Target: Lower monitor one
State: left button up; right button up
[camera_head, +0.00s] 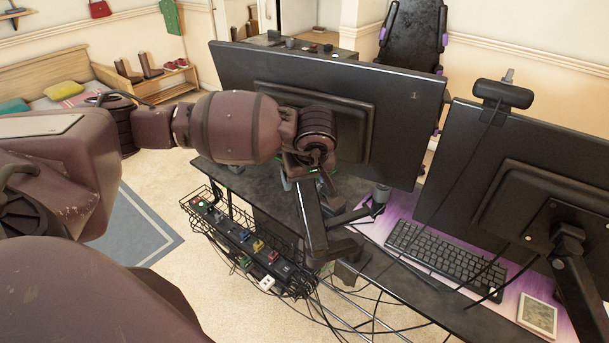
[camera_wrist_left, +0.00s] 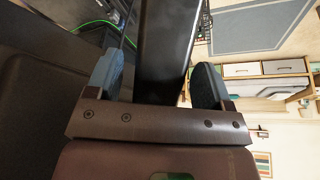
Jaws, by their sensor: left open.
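Monitor one (camera_head: 395,125) is the left of two black monitors. Its back faces me and carries a small "1". A black support arm (camera_head: 312,215) rises from the desk behind it, and its upper end is hidden by my gripper. My left gripper (camera_head: 303,178) is at the upper part of this support arm, close behind the monitor. In the left wrist view my gripper (camera_wrist_left: 157,68) is open, with one blue-grey pad on each side of the black support arm (camera_wrist_left: 168,40). Gaps show beside the arm; firm contact cannot be made out. My right gripper is out of view.
A second monitor (camera_head: 530,150) with a webcam (camera_head: 502,94) on top stands at the right. A keyboard (camera_head: 445,253) and a white-framed tablet (camera_head: 537,314) lie on the desk. A wire cable tray (camera_head: 240,240) with loose cables hangs at the near edge. Open floor lies left.

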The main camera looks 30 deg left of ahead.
pick_arm(q)
jog(key=c, duration=1.3)
jog(key=shift+w+a+f+g+h+b, duration=0.3)
jog(key=shift+a+f+b, duration=0.15)
jog(key=shift+b, duration=0.5)
jog(key=shift+w+a+f+g+h+b, duration=0.2)
jog(key=shift+a+f+g+h+b, duration=0.1)
jog(key=shift+f+h+b, duration=0.2)
jog(key=o, duration=1)
jog(key=shift+o, duration=1.3)
jog(key=shift+w+a, duration=0.1)
jog(key=shift+o, duration=0.2)
jog(key=shift+r, duration=0.1)
